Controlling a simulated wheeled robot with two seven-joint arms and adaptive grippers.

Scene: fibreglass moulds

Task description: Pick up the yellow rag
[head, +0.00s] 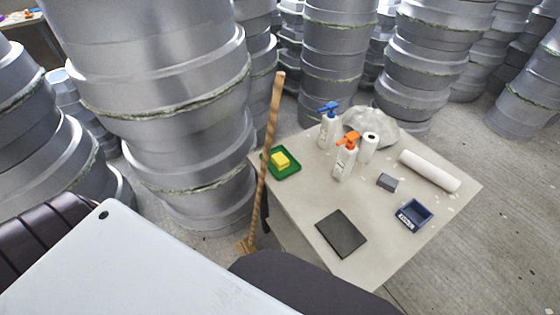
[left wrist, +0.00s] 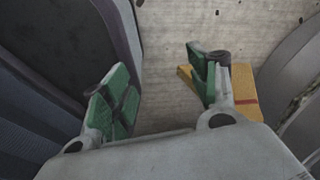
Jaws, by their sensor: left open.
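The yellow rag (head: 280,159) looks like a small folded yellow block. It lies in a green tray (head: 291,173) at the left corner of the grey table (head: 300,204) in the head view. My left gripper (left wrist: 162,78) shows only in the left wrist view. Its two green-padded fingers are wide apart with nothing between them, above a grey concrete-like floor. The rag cannot be made out in the wrist view. My right gripper is in neither view.
A wooden-handled broom (head: 270,140) stands upright close to the tray. Spray bottles (head: 346,158), a white roll (head: 430,171), a blue box (head: 413,214) and a dark pad (head: 341,233) are on the table. Stacked grey moulds (head: 335,60) surround it.

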